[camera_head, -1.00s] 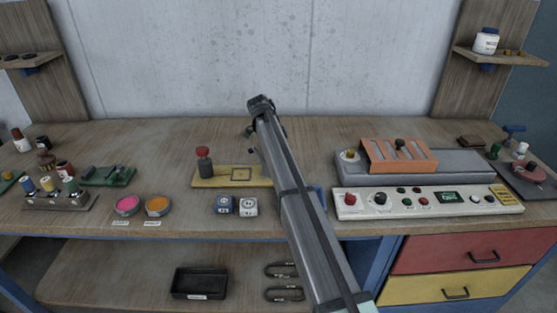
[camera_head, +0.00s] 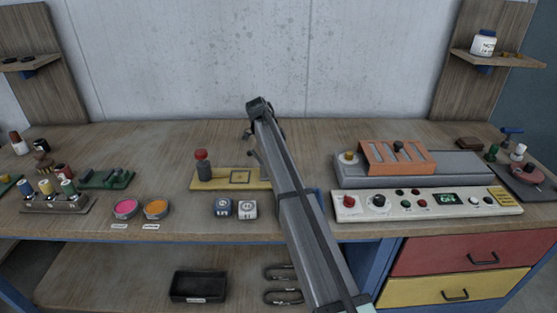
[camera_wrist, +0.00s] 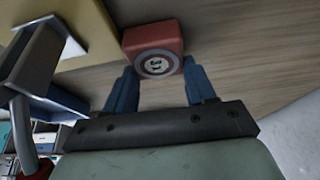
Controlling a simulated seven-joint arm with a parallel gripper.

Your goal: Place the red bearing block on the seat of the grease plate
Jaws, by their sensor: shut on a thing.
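The red bearing block (camera_wrist: 152,38), with a round grey ring on the face toward the camera, is between the tips of the blue fingers in the wrist view. My gripper (camera_wrist: 158,78) is shut on it. A yellow plate, apparently the grease plate (camera_head: 205,184), lies on the bench left of my arm in the head view. A dark square outline (camera_head: 240,177) marks its right part, likely the seat. A yellow surface (camera_wrist: 88,25) is close left of the block in the wrist view. In the head view my arm hides the block and most of my gripper.
Pink (camera_head: 124,208) and orange (camera_head: 156,208) pots are to the left. A control panel (camera_head: 425,203) is at the right. The bench behind the plate is clear.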

